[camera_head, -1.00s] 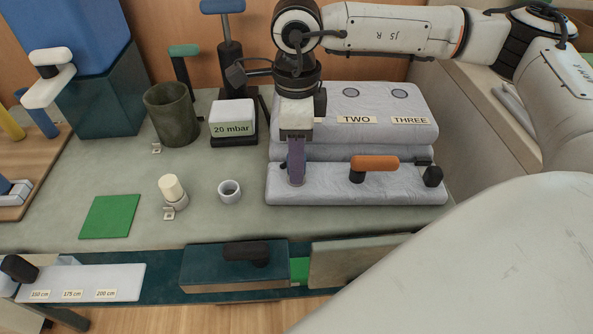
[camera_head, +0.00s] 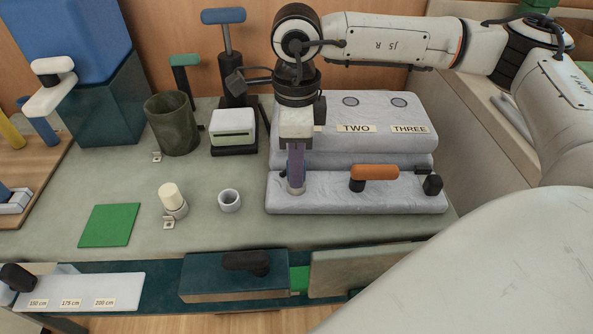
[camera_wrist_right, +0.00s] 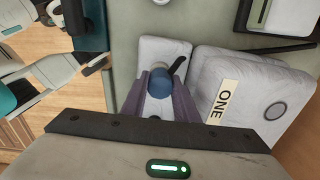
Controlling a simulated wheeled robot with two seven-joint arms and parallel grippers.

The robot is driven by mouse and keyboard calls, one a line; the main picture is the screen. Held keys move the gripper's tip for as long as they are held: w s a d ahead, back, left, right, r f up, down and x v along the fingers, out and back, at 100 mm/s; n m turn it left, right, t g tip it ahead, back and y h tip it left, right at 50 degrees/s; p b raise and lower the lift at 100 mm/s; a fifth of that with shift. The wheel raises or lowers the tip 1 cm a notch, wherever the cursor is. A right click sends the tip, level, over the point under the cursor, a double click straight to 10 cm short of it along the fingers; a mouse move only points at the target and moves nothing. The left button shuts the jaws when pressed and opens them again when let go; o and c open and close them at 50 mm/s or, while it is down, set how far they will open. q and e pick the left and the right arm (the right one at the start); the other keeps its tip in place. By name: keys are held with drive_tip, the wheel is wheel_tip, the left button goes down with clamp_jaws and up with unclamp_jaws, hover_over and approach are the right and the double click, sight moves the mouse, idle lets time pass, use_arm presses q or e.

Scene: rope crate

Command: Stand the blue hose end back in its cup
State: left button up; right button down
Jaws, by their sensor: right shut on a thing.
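My right gripper (camera_head: 296,180) has purple fingers pointing down over the front left of the grey padded block. In the right wrist view the fingers (camera_wrist_right: 160,95) are shut on a blue, round-topped piece (camera_wrist_right: 158,79), which I take as the blue hose end. In the head view it is mostly hidden by the fingers. An empty pale ring-shaped cup (camera_head: 230,201) stands on the bench left of the gripper. Another cup (camera_head: 176,211), further left, holds a cream hose end (camera_head: 170,196) upright. My left gripper does not show.
The grey padded block (camera_head: 330,203) carries an orange handle (camera_head: 375,172) right of my gripper. A white box (camera_head: 233,126), a dark green pot (camera_head: 172,124) and a green square (camera_head: 109,225) are to the left. The bench around the empty cup is clear. Drawers (camera_head: 232,279) run along the front.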

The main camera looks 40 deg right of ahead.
drive_tip(key=shift+r+p, duration=0.35)
drive_tip(key=shift+r, duration=0.3)
drive_tip(key=shift+r, duration=0.1)
drive_tip(key=shift+r+p, duration=1.65)
drive_tip(key=shift+r, duration=0.8)
